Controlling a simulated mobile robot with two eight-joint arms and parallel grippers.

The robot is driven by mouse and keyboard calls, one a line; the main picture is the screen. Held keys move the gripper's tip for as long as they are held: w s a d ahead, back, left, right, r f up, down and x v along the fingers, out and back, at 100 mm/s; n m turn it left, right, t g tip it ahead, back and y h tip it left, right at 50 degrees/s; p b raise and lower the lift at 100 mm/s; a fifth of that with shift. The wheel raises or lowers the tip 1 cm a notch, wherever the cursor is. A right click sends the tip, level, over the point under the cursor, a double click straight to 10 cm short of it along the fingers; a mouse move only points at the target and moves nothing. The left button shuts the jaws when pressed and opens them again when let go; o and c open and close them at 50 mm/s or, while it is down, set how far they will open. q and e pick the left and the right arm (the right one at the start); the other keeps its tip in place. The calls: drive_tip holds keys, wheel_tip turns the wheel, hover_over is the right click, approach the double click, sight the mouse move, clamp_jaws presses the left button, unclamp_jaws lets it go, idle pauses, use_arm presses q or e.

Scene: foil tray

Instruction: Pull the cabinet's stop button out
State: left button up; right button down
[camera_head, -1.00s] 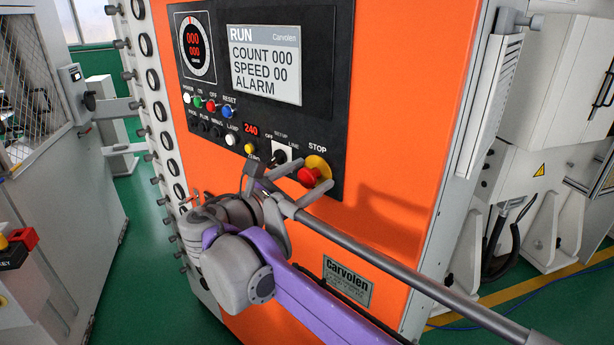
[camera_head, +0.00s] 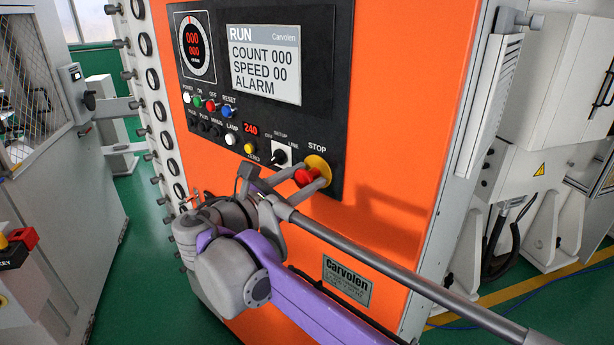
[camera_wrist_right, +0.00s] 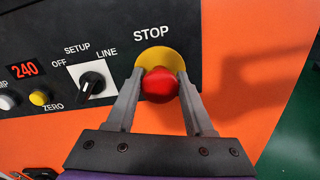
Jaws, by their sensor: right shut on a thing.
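The red stop button (camera_head: 309,176) with its yellow surround (camera_head: 321,165) is on the black control panel of the orange cabinet (camera_head: 400,120), under the word STOP. It also shows in the right wrist view (camera_wrist_right: 160,86), where the yellow surround (camera_wrist_right: 158,57) is visible behind it. My right gripper (camera_head: 305,182) is shut on the red button, with one grey finger on each side of it. In the right wrist view my gripper's fingers (camera_wrist_right: 160,98) flank the button. The left gripper is not in view.
A black selector switch (camera_head: 281,156) is just left of the stop button, with a yellow button (camera_head: 249,149) and a row of others further left. A display (camera_head: 265,64) is above. Grey machines stand at both sides, with green floor between.

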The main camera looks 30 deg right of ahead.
drive_tip(key=shift+s+a, duration=0.1)
drive_tip(key=shift+a, duration=0.2)
drive_tip(key=shift+c, duration=1.4)
unclamp_jaws()
drive_tip(key=b+v, duration=0.1)
drive_tip(key=v, duration=0.9)
drive_tip(key=shift+a, duration=0.4)
drive_tip(key=shift+s, duration=0.1)
